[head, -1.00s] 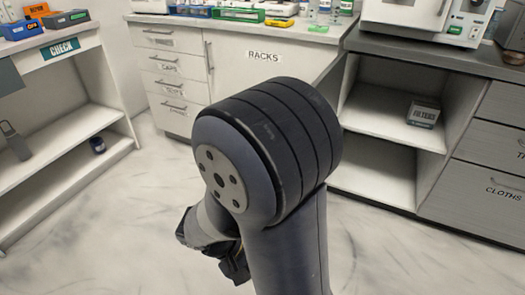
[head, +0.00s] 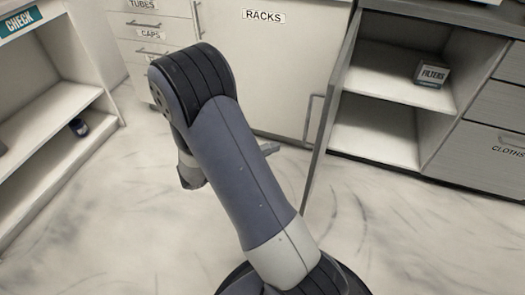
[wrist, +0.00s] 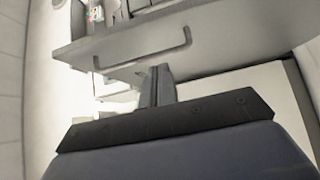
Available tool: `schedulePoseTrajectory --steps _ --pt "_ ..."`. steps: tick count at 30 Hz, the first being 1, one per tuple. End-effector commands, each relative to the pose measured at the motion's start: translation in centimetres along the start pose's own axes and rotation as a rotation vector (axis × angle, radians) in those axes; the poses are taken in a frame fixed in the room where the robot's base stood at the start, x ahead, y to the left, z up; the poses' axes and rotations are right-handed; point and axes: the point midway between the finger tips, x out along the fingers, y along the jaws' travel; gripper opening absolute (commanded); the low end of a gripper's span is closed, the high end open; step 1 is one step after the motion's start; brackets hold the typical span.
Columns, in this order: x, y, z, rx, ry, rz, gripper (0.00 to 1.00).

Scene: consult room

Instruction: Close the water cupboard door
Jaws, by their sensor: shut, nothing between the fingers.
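The grey cupboard door (head: 330,95) stands swung open at the left side of the open cupboard (head: 388,138). I see it nearly edge-on in the head view, with a bar handle (head: 312,118) on its left face. No label on it is readable. In the wrist view a grey panel, seemingly this door (wrist: 240,32), crosses the upper part with its bar handle (wrist: 187,36). My gripper (wrist: 160,72) is shut and empty, pointing toward the panel below the handle. In the head view my arm mostly hides it; a grey tip (head: 269,148) shows left of the door.
A FILTERS box (head: 431,73) stands on the cupboard's upper shelf. CLOTHS drawers (head: 485,150) are on the right. The white RACKS cabinet (head: 250,70) stands behind my arm. An open CHECK shelf (head: 45,120) is at left. The marbled floor between is clear.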

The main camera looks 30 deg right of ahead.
Motion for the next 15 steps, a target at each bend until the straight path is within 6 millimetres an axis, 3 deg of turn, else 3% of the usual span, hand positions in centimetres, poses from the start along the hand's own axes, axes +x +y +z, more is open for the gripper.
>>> schedulePoseTrajectory --steps 9,15 --pt "6.0 -0.1 0.4 -0.002 -0.005 -0.001 0.0" --pt "7.7 -0.1 2.3 -0.002 -0.002 -0.001 0.0"
